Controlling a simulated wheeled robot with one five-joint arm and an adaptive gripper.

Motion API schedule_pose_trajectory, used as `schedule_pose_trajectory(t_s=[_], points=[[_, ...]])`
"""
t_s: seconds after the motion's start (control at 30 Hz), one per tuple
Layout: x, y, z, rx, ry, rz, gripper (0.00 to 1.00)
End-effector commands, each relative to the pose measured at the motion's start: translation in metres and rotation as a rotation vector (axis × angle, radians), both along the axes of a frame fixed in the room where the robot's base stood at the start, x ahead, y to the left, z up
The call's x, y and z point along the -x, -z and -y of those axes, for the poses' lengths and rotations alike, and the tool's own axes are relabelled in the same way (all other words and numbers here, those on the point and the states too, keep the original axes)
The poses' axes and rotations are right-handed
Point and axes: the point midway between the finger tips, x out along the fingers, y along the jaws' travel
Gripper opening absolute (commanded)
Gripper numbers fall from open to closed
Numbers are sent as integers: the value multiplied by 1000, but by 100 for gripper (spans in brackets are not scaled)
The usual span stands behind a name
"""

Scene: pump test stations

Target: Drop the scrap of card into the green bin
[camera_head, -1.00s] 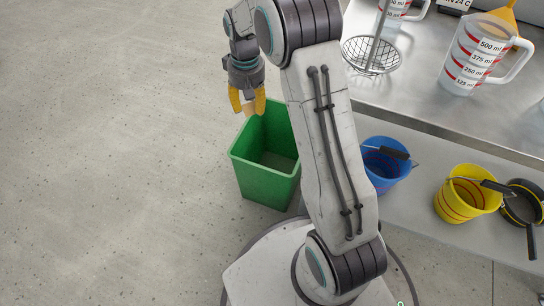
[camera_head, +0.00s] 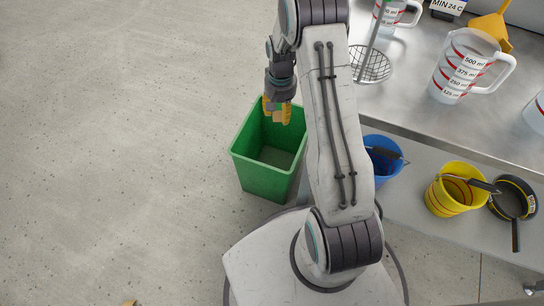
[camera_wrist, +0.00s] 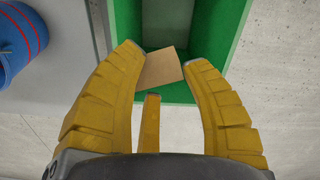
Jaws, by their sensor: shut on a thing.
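The scrap of card (camera_wrist: 163,68) is a small tan piece held at the tips of my gripper (camera_wrist: 166,66) in the wrist view. My gripper, with its yellow fingers, is shut on the card. In the head view my gripper (camera_head: 277,108) hangs over the back part of the open green bin (camera_head: 262,181); the card is hard to make out there. The bin stands on the floor and its visible inside looks empty. In the wrist view the green bin (camera_wrist: 124,20) lies behind the card and the fingertips.
A steel bench (camera_head: 408,106) is to the right, with a measuring jug (camera_head: 458,75) and a wire basket (camera_head: 370,65). Below it are a blue bucket (camera_head: 383,165), a yellow bucket (camera_head: 447,196) and a black pan (camera_head: 512,204). The floor at left is mostly clear.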

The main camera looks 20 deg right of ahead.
Motion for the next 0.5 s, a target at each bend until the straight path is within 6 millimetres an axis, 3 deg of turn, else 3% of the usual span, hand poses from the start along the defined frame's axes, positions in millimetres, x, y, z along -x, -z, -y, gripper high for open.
schedule_pose_trajectory(t_s=[0.5], points=[[-24,20,15,0,677,1,32]])
